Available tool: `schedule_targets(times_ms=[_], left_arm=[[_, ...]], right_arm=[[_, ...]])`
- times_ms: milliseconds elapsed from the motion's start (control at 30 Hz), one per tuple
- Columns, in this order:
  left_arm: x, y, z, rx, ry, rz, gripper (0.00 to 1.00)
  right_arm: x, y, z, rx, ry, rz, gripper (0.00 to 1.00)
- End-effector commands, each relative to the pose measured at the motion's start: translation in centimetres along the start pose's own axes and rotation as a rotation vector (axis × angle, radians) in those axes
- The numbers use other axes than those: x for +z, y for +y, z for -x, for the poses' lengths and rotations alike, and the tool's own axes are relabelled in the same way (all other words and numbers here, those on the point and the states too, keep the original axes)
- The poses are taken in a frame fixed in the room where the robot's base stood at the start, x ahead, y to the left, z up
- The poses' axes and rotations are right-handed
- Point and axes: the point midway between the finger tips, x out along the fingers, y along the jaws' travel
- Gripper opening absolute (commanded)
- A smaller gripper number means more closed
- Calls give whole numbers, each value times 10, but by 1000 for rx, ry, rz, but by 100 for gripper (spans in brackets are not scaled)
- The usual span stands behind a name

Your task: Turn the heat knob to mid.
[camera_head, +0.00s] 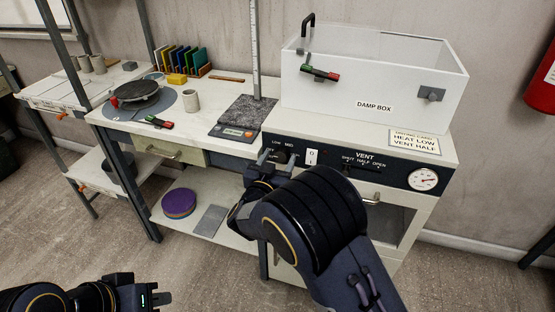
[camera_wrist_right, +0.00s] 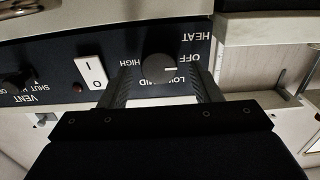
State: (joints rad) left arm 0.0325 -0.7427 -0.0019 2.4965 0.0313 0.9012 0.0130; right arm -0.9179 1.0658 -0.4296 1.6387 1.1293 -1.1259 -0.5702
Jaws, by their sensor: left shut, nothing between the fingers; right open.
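The heat knob (camera_wrist_right: 157,67) is a dark round dial on the black control panel (camera_wrist_right: 60,66), seen upside down in the right wrist view. Its white mark points to the picture's right, between the OFF and LOW labels. MID and HIGH are printed further round. My right gripper (camera_wrist_right: 163,80) is open, with one finger on each side of the knob; I cannot tell whether they touch it. In the head view my right gripper (camera_head: 278,157) is at the panel's left end and largely covers the knob. My left gripper (camera_head: 152,298) is shut and empty at the lower left, away from the panel.
A white rocker switch (camera_wrist_right: 92,71) sits beside the knob, close to one finger. The vent slider (camera_head: 362,162) and a round gauge (camera_head: 423,179) are further right. The damp box (camera_head: 375,75) stands on top. A scale (camera_head: 240,120) is on the bench to the left.

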Motion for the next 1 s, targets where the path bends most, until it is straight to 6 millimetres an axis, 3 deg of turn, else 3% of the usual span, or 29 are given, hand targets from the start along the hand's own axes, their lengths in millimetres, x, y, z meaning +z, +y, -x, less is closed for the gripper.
schedule_targets(times_ms=[333,667,1000], left_arm=[[0,0,0,0,0,0,0],[0,0,0,0,0,0,0],[4,-4,-8,0,0,0,0]], right_arm=[[0,0,-5,0,-1,0,56],[0,0,-5,0,-1,-1,14],[2,1,-5,0,-1,-57,14]])
